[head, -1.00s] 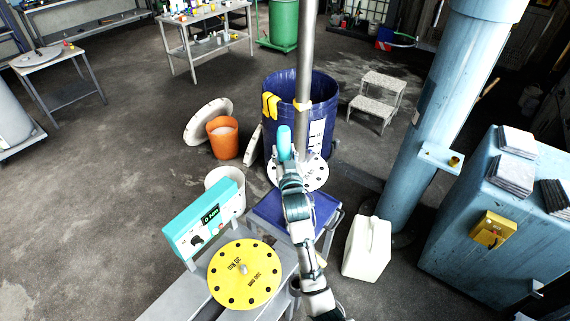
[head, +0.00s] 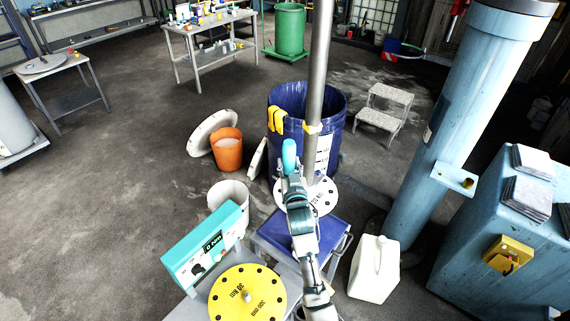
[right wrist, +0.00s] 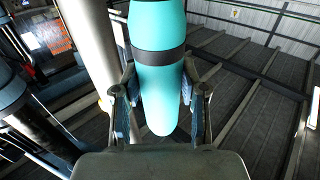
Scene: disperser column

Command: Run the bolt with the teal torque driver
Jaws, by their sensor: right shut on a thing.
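The teal torque driver (head: 289,156) is held in my right gripper (head: 293,172), in front of the blue drum in the head view. In the right wrist view the driver (right wrist: 158,75) is a teal body with a dark band, between the two fingers of the right gripper (right wrist: 160,100), which are shut on it. A white disc with dark holes (head: 322,197) lies behind my right arm at the foot of the steel shaft (head: 318,70). I cannot make out the bolt, and the driver's working tip is not clear. My left gripper is not in view.
A blue drum (head: 335,105) stands behind the driver. A yellow disc with holes (head: 262,300) and a teal control box (head: 205,248) are at lower left. A blue cart top (head: 275,238), a white jerrycan (head: 375,268) and a blue column (head: 450,120) stand nearby. Open floor lies left.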

